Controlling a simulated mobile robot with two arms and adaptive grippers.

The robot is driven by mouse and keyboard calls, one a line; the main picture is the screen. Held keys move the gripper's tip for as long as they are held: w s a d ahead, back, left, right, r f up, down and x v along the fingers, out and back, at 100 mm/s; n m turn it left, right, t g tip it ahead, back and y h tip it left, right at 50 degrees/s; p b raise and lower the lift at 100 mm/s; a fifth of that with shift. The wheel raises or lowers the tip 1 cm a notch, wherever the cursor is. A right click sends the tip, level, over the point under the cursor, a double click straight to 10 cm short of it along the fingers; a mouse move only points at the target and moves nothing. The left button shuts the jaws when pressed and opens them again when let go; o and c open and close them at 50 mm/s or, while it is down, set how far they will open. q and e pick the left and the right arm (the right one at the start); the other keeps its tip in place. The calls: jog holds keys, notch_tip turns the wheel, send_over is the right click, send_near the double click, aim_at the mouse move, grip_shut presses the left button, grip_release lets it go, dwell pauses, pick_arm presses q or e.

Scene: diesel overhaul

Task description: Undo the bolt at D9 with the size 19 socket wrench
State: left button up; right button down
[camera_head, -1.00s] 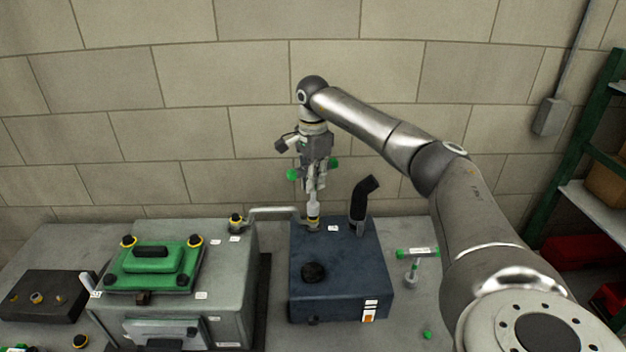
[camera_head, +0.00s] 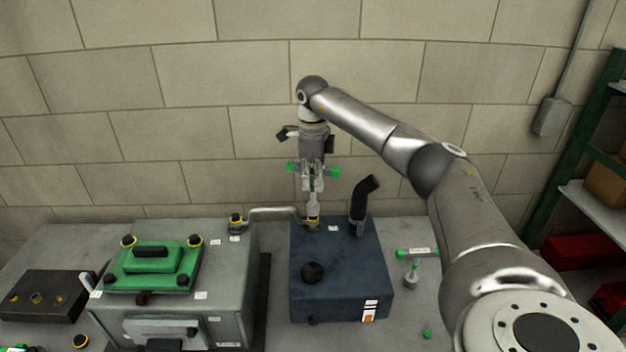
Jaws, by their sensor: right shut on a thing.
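My right gripper (camera_head: 312,184) points straight down over the back left of the dark blue box (camera_head: 345,275). It is shut on a T-handled socket wrench (camera_head: 314,207), whose green handle ends stick out on both sides of the fingers. The wrench is upright, and its lower end meets a yellow-ringed fitting (camera_head: 313,222) at the box's back edge. The bolt under the socket is hidden. The D9 label and the size marking cannot be read. My left gripper is not in view.
A black bent pipe (camera_head: 363,200) rises just right of the wrench. A metal pipe (camera_head: 272,210) runs left to the grey engine block (camera_head: 235,285) with its green cover (camera_head: 152,263). Another green-handled tool (camera_head: 417,252) stands right of the box. A shelf stands far right.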

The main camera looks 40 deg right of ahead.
jog(key=m, duration=0.4)
jog(key=shift+m, duration=2.4)
